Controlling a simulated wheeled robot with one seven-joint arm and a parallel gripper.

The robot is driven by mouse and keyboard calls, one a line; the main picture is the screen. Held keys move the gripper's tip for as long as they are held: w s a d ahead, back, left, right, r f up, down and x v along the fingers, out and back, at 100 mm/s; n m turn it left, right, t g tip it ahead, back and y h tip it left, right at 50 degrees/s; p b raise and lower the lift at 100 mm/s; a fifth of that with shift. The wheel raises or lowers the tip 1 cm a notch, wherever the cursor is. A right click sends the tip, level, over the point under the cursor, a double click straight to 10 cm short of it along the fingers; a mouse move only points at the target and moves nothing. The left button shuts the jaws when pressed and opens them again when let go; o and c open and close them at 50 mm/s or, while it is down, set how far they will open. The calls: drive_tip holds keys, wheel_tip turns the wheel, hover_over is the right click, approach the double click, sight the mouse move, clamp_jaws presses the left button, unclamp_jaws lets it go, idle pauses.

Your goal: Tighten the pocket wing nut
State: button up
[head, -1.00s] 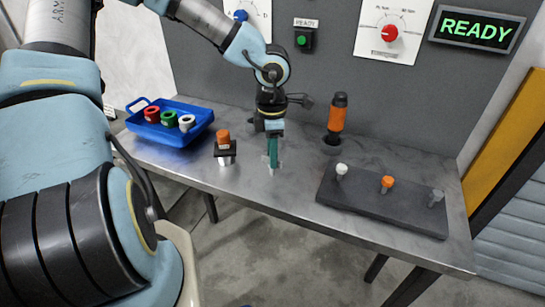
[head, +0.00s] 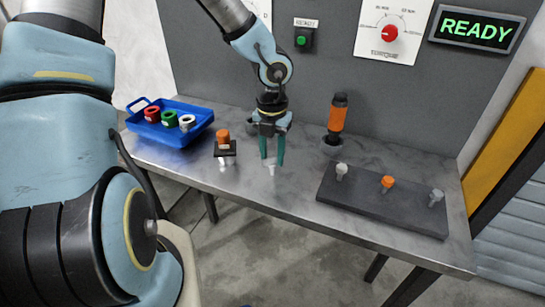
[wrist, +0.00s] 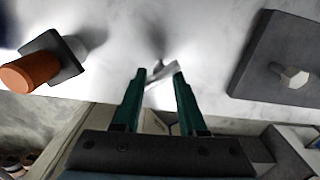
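A small silver wing nut (head: 271,171) shows near the table's front edge, just below my gripper (head: 272,160). In the wrist view, the wing nut (wrist: 161,74) lies between and at the green fingertips (wrist: 160,72), its wings running diagonally. My gripper points down with its two fingers apart and nothing clamped between them. I cannot tell how far the tips are above the nut or whether either touches it. The pocket around it is not clear.
An orange knob (head: 223,134) on a dark square plate stands left of my gripper. A dark board (head: 375,206) with white, orange and grey pegs lies right. A blue tray (head: 150,134) holds rings. An orange-handled tool (head: 337,113) stands behind. A sign (head: 477,28) reads READY.

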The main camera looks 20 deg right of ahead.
sight(272, 157)
drive_tip(key=n, duration=0.5)
drive_tip(key=shift+r, duration=0.1)
wheel_tip(272, 157, up, 7)
drive_tip(key=p, duration=0.8)
